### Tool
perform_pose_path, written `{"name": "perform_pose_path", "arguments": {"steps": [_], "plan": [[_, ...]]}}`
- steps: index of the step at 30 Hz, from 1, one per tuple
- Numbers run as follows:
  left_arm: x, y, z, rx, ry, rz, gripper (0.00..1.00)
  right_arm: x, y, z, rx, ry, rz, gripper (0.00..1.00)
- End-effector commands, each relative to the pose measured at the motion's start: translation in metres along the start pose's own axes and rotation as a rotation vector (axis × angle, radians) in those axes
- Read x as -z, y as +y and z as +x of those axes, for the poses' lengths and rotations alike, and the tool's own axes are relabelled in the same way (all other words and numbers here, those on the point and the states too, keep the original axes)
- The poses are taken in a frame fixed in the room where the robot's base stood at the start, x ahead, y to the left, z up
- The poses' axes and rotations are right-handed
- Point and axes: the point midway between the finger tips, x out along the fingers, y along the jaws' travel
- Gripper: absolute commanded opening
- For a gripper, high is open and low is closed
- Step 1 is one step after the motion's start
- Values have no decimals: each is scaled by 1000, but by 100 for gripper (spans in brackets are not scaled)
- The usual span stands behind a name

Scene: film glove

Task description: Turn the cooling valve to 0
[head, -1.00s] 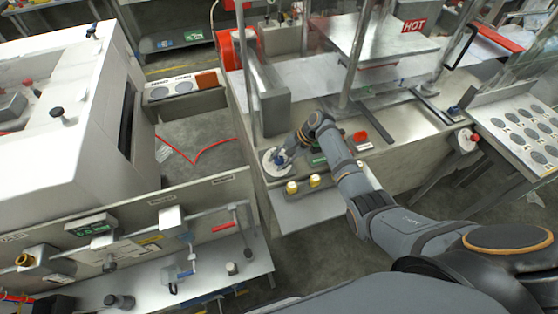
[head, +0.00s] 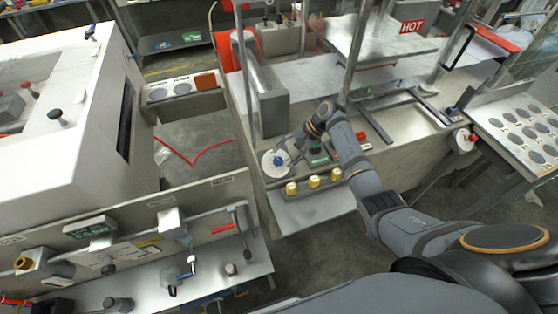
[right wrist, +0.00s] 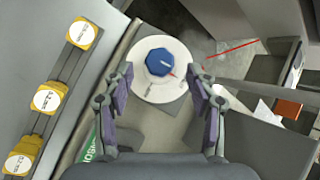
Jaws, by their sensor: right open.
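A blue knob (head: 279,160) sits on a round white dial (head: 267,167) at the left end of the steel bench; I take it for the cooling valve. In the right wrist view the blue knob (right wrist: 158,62) shows a pale pointer line toward the lower right, near a red mark on the white dial (right wrist: 180,53). The dial's lettering is too small to read. My right gripper (head: 291,153) is open beside the knob. My left gripper is out of view.
Several yellow knobs (head: 314,181) stand on a rail along the bench front. A green display (head: 319,157) and a red switch (head: 361,137) lie to the right of the dial. A grey upright block (head: 272,98) stands behind it. A HOT sign (head: 412,26) is farther back.

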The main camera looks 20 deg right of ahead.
Motion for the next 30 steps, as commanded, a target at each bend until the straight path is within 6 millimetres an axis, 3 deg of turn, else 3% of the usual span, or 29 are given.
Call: {"name": "perform_pose_path", "arguments": {"steps": [6,11,27,30], "plan": [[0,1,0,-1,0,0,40,1,0,-50,-1,4,-1,58],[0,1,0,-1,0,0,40,0,0,-68,-1,1,-1,58],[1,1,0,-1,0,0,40,0,0,-70,-1,0,-2,58],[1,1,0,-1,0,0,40,-5,13,-59,-28,21,-49,58]]}}
